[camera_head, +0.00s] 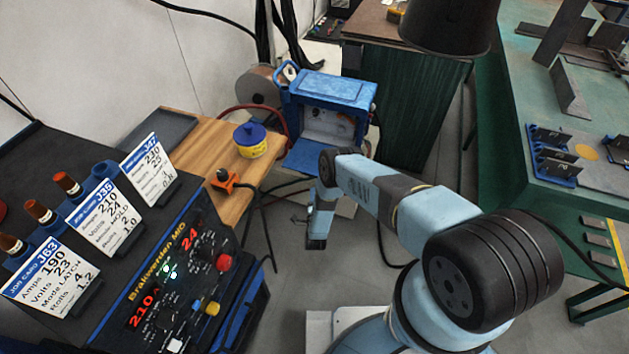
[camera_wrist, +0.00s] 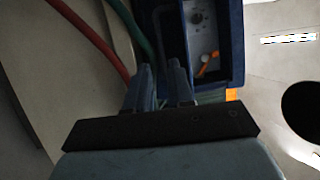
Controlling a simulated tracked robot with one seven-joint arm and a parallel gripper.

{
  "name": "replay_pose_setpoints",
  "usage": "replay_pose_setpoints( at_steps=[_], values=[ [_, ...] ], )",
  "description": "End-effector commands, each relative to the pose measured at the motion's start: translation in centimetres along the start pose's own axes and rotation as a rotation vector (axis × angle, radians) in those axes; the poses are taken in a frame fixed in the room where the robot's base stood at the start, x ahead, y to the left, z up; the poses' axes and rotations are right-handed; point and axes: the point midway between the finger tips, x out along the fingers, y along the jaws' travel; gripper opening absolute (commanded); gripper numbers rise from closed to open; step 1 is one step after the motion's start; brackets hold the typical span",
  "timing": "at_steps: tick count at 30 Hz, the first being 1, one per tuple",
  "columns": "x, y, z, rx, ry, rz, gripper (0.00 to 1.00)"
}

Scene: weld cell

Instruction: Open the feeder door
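In the wrist view the pale interior (camera_wrist: 203,28) shows a round dial and an orange lever (camera_wrist: 208,64). My gripper (camera_wrist: 160,72) is open, its fingers apart below and left of that opening. A dark bar shows beyond the fingertips; contact cannot be told. In the head view my arm hides part of the feeder front.
A red hose (camera_wrist: 95,40) and a green hose (camera_wrist: 134,25) run close to my fingers. A yellow tub with a blue lid (camera_head: 251,141) and an orange tool (camera_head: 228,182) sit on the bench (camera_head: 195,135). The welder panel (camera_head: 185,265) stands at front left.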

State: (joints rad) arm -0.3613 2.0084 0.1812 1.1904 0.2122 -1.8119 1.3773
Motion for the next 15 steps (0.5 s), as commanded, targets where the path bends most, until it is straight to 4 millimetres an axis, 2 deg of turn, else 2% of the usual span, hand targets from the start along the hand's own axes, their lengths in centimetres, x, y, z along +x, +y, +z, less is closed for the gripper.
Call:
replay_pose_setpoints(
  at_steps=[3, 9, 15],
  values=[
    [2.3, -0.1, 0.0, 0.000, -0.001, -0.003, 0.22],
    [5.4, -0.1, 0.0, 0.000, 0.000, -0.003, 0.22],
    [7.3, 0.0, 0.0, -0.001, 0.000, 0.000, 0.22]
  ],
)
